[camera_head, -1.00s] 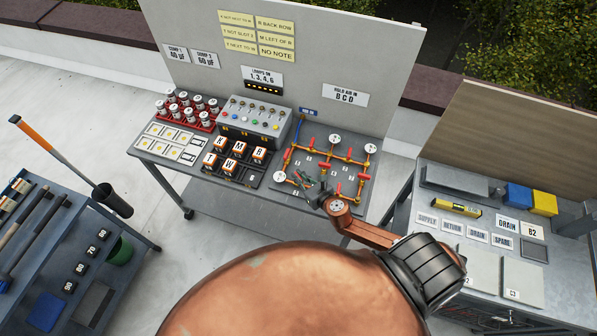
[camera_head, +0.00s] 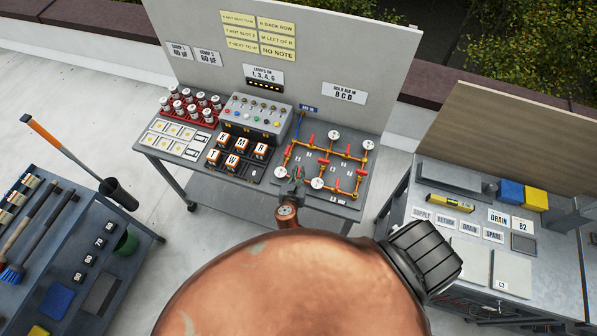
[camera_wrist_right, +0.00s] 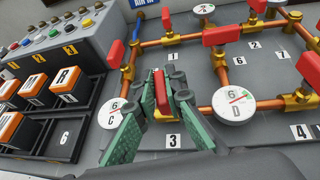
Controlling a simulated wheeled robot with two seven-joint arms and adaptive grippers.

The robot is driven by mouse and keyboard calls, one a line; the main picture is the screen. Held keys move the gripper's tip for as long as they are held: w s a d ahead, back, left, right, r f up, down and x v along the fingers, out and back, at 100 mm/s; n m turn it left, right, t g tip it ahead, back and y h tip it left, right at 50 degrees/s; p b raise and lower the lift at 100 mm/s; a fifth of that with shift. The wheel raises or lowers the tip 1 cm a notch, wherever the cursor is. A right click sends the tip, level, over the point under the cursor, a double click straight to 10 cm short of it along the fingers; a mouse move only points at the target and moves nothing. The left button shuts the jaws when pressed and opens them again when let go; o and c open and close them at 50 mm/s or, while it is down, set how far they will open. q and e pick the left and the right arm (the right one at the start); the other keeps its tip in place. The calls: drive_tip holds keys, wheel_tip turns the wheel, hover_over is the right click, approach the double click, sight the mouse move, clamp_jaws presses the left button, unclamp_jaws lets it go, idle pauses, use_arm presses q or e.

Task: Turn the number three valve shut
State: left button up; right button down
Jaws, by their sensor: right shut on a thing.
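The number three valve has a red handle (camera_wrist_right: 161,92) on a brass body, just above the label 3 (camera_wrist_right: 174,141) in the right wrist view. My right gripper (camera_wrist_right: 160,90) is shut on this handle, with its green-padded fingers on both sides of it. The handle seems to stand crosswise to the copper pipe, but the fingers hide part of it. My left gripper is not in view.
Gauges C (camera_wrist_right: 113,114) and D (camera_wrist_right: 234,106) flank the valve closely. Other red handles (camera_wrist_right: 222,35) stand behind and to the right. A block rack (camera_wrist_right: 65,135) and a switch box (camera_wrist_right: 62,40) are left. A sign (camera_head: 343,92) reads "HOLD AIR IN B C D".

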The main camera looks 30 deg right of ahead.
idle(0.6)
drive_tip(key=c, duration=2)
unclamp_jaws()
drive_tip(key=v, duration=1.2)
drive_tip(key=shift+w+a+r, duration=0.1)
drive_tip(key=shift+a, duration=0.05)
drive_tip(key=shift+m, duration=0.3)
